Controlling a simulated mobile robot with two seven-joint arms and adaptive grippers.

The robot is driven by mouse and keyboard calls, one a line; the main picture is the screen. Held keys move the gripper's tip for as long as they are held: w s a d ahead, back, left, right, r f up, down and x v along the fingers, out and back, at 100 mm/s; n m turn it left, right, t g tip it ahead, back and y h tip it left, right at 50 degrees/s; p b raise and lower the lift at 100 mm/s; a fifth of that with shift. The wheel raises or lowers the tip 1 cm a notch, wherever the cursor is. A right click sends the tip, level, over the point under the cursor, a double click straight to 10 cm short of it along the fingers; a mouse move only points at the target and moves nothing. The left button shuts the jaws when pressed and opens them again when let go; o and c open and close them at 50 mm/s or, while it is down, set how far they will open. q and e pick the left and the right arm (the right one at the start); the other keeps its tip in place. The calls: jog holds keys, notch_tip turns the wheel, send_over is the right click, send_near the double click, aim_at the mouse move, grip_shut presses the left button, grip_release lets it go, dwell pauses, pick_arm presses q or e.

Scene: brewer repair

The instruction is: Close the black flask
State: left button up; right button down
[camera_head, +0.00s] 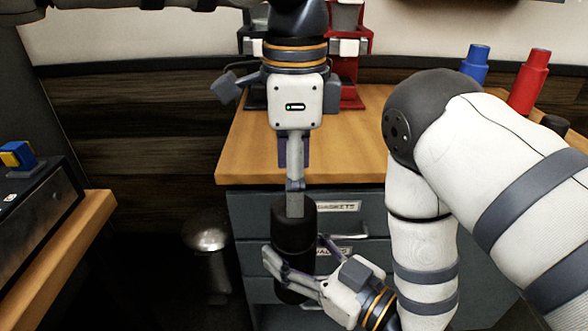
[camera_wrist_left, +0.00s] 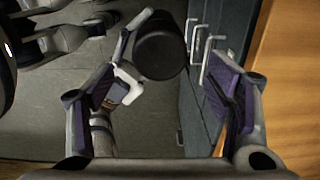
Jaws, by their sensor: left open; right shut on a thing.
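The black flask (camera_head: 293,238) is upright in front of the drawers. My right gripper (camera_head: 294,258) is shut around its lower body from the right. My left gripper (camera_head: 295,203) points straight down above the flask, and one finger overlaps the flask's top in the head view. In the left wrist view, my left gripper (camera_wrist_left: 163,88) is open, its purple pads wide apart. The dark round top of the flask (camera_wrist_left: 160,52) shows beyond, between the fingers' lines. I cannot tell whether a separate lid sits on it, or whether the left fingers touch it.
A wooden counter (camera_head: 245,150) with grey drawers (camera_head: 260,212) stands behind the flask; the drawer handles (camera_wrist_left: 202,45) are close beside it. A blue flask (camera_head: 475,65) and a red flask (camera_head: 529,82) stand at the back right.

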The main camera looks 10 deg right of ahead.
aim_at(294, 255)
pick_arm(q)
notch_tip(294, 255, down, 8)
jog(key=shift+r, duration=0.25)
